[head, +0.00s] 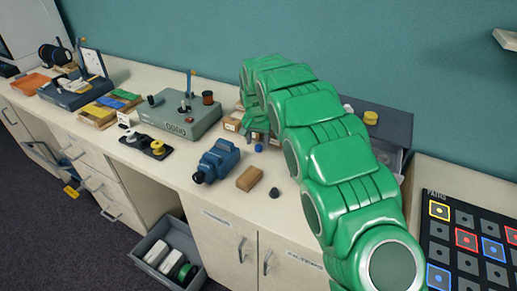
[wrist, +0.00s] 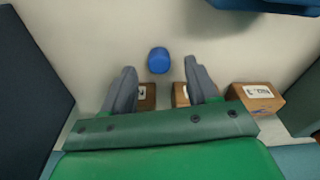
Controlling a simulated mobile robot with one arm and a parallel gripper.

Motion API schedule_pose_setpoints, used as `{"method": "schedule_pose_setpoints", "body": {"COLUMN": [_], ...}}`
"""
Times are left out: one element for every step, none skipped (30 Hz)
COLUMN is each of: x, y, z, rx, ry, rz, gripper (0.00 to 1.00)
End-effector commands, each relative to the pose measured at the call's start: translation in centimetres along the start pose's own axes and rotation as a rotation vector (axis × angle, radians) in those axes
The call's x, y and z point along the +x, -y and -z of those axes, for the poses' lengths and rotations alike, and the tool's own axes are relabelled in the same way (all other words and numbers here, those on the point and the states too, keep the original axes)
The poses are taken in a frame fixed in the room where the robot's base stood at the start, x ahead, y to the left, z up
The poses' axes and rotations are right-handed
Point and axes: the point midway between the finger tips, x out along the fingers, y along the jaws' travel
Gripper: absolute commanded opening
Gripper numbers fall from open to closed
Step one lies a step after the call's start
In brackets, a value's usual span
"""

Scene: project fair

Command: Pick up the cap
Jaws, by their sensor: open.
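A small round blue cap (wrist: 158,60) lies on the pale bench top in the wrist view, just beyond and between the tips of my fingers. It also shows in the head view (head: 258,148), in front of my gripper. My gripper (wrist: 160,70) is open, with its two grey fingers spread and nothing between them. The cap appears apart from both fingers. In the head view my green arm hides much of the gripper.
Small labelled cardboard boxes (wrist: 258,98) stand beneath and beside my fingers. A blue device (head: 215,160), a brown block (head: 249,178) and a dark round knob (head: 274,193) stand nearby toward the bench front. A grey-green machine (head: 180,115) is on the left.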

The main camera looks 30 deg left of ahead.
Motion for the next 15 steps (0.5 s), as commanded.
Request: {"method": "schedule_pose_setpoints", "body": {"x": [0.8, 1.2, 1.6, 1.9, 2.1, 2.2, 2.3, 2.3, 2.3, 2.2, 2.2, 2.2, 2.2, 2.2, 2.2], "y": [0.0, 0.0, 0.0, 0.0, 0.0, 0.0, 0.0, 0.0, 0.0, 0.0, 0.0, 0.0, 0.0, 0.0, 0.0], "z": [0.0, 0.0, 0.0, 0.0, 0.0, 0.0, 0.0, 0.0, 0.0, 0.0, 0.0, 0.0, 0.0, 0.0, 0.0], "rx": [0.000, 0.000, 0.000, 0.000, 0.000, 0.000, 0.000, 0.000, 0.000, 0.000, 0.000, 0.000, 0.000, 0.000, 0.000], "ry": [0.001, 0.001, 0.000, 0.000, 0.000, -0.001, -0.001, -0.001, -0.001, -0.001, -0.001, -0.001, -0.001, -0.001, -0.001], "rz": [-0.001, -0.001, 0.000, 0.000, 0.000, 0.000, 0.000, 0.000, 0.000, 0.000, 0.000, 0.000, 0.000, 0.000, 0.000], "gripper": [0.59, 0.59, 0.59, 0.59, 0.59, 0.59, 0.59, 0.59, 0.59, 0.59, 0.59, 0.59, 0.54, 0.49, 0.43]}}
